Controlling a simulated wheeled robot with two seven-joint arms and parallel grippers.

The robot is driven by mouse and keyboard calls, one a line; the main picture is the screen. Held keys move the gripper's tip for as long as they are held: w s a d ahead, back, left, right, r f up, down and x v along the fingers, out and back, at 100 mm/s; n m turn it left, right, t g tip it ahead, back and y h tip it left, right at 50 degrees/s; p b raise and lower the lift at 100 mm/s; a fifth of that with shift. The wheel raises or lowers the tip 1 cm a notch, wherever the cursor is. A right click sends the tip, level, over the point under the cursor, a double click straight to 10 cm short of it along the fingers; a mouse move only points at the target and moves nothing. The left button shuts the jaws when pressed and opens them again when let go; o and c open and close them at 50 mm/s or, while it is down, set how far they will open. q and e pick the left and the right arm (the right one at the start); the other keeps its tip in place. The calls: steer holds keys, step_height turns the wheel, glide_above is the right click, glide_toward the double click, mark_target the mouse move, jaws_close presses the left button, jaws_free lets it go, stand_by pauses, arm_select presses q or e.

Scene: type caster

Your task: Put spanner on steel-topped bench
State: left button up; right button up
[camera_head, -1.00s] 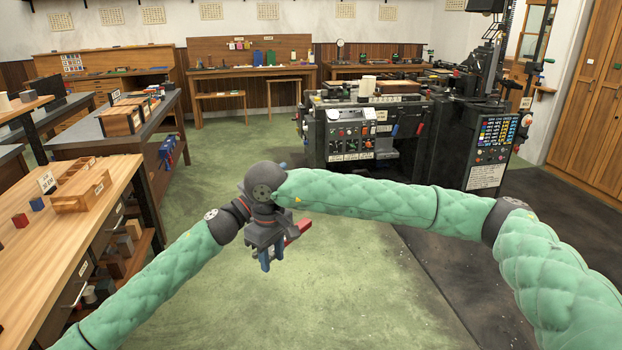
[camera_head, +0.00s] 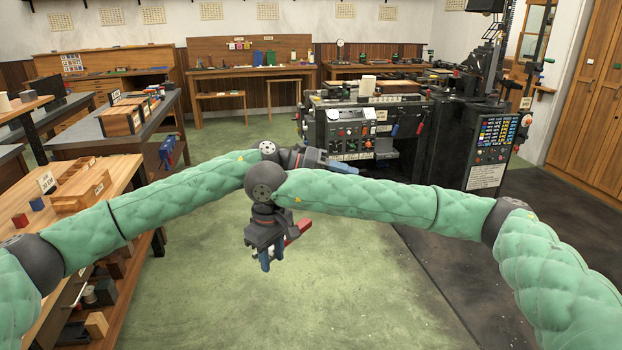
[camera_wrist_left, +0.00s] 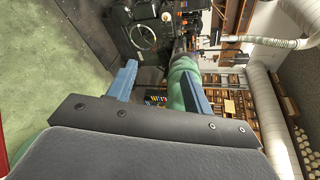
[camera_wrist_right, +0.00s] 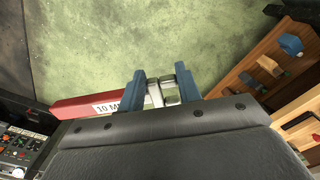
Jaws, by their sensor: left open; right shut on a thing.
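The spanner (camera_wrist_right: 95,106) has a red grip with a "10 M…" label and a silver metal part. My right gripper (camera_wrist_right: 159,84) is shut on it at the silver part. In the head view the right gripper (camera_head: 268,262) points down over open green floor, with the spanner's red end (camera_head: 298,230) sticking out to the right. A grey-topped bench, seemingly the steel-topped one (camera_head: 85,143), stands at the left, apart from the spanner. My left gripper (camera_wrist_left: 158,75) is open and empty; in the head view it (camera_head: 335,164) points right, behind the right arm.
A light wooden bench (camera_head: 128,172) with small blocks and wooden boxes is at the near left, partly behind my left arm. A wooden crate (camera_head: 122,120) stands on the grey bench. A black machine (camera_head: 365,130) stands at the back right. The middle floor is clear.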

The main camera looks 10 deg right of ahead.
arm_select(q)
steer(key=w+a+f+m+t+y, duration=0.2)
steer(key=w+a+m+t+y, duration=0.25)
steer(key=y, duration=0.95)
step_height(320, 180, down, 11)
steer(key=a+n, duration=0.1)
steer(key=a, duration=0.1)
steer(key=shift+w+f+n, duration=0.15)
steer(key=shift+f+n, duration=0.05)
steer(key=shift+n, duration=0.15)
steer(key=shift+g, duration=0.25)
steer(key=shift+c, duration=0.4)
